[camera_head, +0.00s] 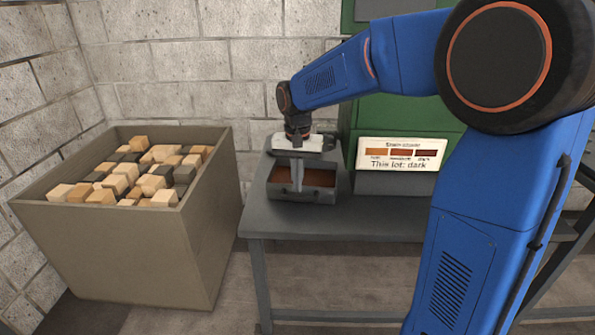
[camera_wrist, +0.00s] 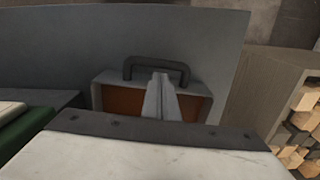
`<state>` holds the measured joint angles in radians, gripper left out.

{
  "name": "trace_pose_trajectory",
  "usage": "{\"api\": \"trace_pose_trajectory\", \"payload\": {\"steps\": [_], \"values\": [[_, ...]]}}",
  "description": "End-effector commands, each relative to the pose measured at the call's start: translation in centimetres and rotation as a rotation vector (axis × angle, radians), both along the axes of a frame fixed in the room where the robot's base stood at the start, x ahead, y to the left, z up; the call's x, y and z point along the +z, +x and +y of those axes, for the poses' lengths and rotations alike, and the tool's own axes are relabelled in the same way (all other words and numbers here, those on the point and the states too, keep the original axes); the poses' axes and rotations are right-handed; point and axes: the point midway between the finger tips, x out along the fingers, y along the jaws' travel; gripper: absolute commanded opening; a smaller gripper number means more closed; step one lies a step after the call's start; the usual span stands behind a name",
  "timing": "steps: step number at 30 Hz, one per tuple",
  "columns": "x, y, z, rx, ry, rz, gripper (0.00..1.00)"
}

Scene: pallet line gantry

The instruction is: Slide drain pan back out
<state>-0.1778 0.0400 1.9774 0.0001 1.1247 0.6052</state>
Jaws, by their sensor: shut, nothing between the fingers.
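The drain pan (camera_head: 318,196) is a grey open box with reddish-brown contents. It sits on the grey table beside the green machine. In the wrist view the pan (camera_wrist: 201,88) is partly hidden behind my fingers, and its dark handle (camera_wrist: 157,63) stands on the side beyond them. My gripper (camera_head: 297,188) points down over the pan, its pale fingers together with nothing between them. In the wrist view the shut fingers (camera_wrist: 160,78) end close to the handle. I cannot tell whether they touch it.
A tan bin (camera_head: 120,245) full of wooden and dark blocks stands left of the table (camera_head: 345,218). The green machine (camera_head: 390,115) is right of the pan, with a stain-shade sign (camera_head: 402,154) reading "This lot: dark". Bare table lies in front of the pan.

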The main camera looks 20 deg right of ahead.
Motion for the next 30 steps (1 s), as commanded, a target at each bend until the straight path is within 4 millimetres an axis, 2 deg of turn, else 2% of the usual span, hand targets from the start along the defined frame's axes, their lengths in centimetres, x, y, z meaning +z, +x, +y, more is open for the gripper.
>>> {"api": "trace_pose_trajectory", "payload": {"steps": [3, 7, 20, 23, 30], "values": [[-1.3, 0.0, 0.0, 0.000, 0.000, 0.001, 0.00], [-2.1, 0.0, 0.0, 0.000, 0.000, 0.000, 0.00], [-2.3, -0.1, 0.1, 0.000, 0.000, -0.001, 0.00], [-2.3, -0.9, 0.5, 0.002, 0.000, -0.001, 0.00], [-2.3, -5.3, 2.4, 0.003, 0.000, -0.001, 0.00]]}}
